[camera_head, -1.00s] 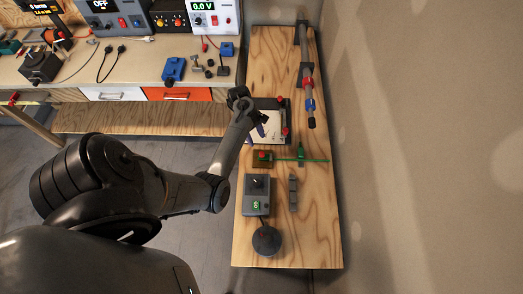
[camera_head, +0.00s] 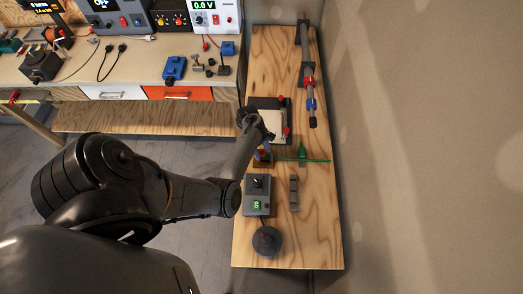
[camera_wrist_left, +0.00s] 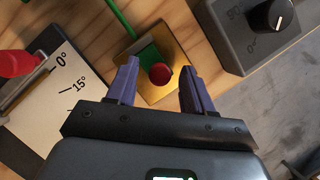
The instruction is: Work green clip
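A green clip-like piece (camera_head: 301,150) stands on the wooden board, with a thin green strip running left and right from it. The strip's left end meets a small brass-coloured block with a red knob (camera_head: 263,156). In the left wrist view, the red knob (camera_wrist_left: 160,74) sits on the brass plate (camera_wrist_left: 176,50), beside a green part (camera_wrist_left: 146,52). My left gripper (camera_head: 267,148) is over this block. In the left wrist view my left gripper (camera_wrist_left: 160,82) is open, its purple fingers apart on either side of the knob. My right gripper is not in view.
A grey control box (camera_head: 257,196) with a dial and green display stands in front of the block. An angle-marked plate (camera_head: 276,124) with red knobs lies behind. A grey bar (camera_head: 293,193) lies to the right. The board's front right is bare.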

